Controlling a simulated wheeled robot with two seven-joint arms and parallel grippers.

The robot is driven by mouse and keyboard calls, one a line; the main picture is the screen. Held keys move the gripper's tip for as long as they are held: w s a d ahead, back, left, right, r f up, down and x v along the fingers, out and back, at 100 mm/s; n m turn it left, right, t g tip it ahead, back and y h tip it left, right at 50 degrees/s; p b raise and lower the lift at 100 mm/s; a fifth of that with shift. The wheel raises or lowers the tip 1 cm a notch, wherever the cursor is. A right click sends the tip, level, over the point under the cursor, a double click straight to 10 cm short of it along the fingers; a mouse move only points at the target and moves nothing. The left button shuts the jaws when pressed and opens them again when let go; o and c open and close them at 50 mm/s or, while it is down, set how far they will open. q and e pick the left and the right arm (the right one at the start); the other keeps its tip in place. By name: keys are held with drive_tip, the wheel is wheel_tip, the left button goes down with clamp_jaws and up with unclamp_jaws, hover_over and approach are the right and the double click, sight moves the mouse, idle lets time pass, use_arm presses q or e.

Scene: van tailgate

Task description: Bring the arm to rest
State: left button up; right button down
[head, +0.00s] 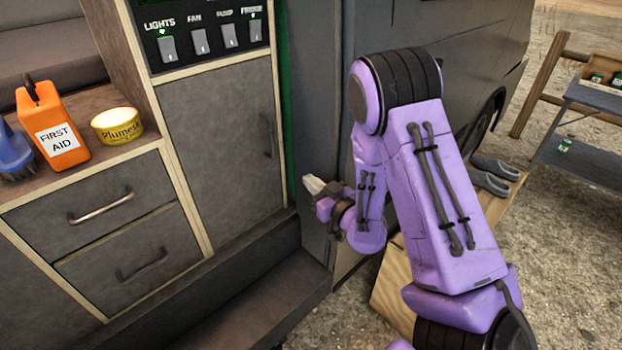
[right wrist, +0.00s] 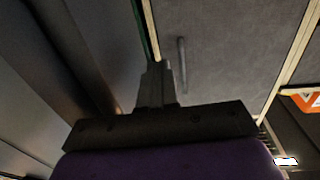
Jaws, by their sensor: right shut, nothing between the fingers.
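My right arm is purple with black joints and comes in from the lower right of the head view. It is folded, with the wrist low beside the van's edge. My right gripper (head: 314,185) points left toward the grey cabinet door (head: 222,150), and its fingers are together with nothing between them. In the right wrist view the gripper (right wrist: 156,72) also shows closed, with the cabinet door and its handle (right wrist: 182,65) beyond it. I cannot tell the exact gap to the door. My left gripper is in neither view.
A switch panel (head: 208,35) sits above the door. An orange first aid container (head: 52,125), a yellow tin (head: 117,126) and a blue brush (head: 14,150) stand on the left counter. Grey shoes (head: 492,174) lie on a wooden step (head: 502,203). A shelf rack (head: 585,140) stands far right.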

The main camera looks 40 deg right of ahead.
drive_tip(key=s+a+f+m+g+h, duration=0.1)
drive_tip(key=s+a+f+m+g, duration=0.25)
drive_tip(key=f, duration=0.55)
drive_tip(key=s+a+f+m+g+h, duration=0.1)
drive_tip(key=s+f+m+g+h, duration=0.15)
drive_tip(key=s+f+g, duration=0.4)
drive_tip(key=s+a+f+g, duration=0.2)
drive_tip(key=s+f, duration=0.4)
drive_tip(key=s, duration=0.3)
drive_tip(key=s+a+f+g+y+p, duration=0.1)
drive_tip(key=s+a+f+g, duration=0.1)
drive_tip(key=s+f, duration=0.3)
drive_tip(key=s+a, duration=0.1)
drive_tip(key=s, duration=0.3)
drive_tip(key=shift+a+f+g, duration=0.4)
drive_tip(key=shift+s, duration=0.1)
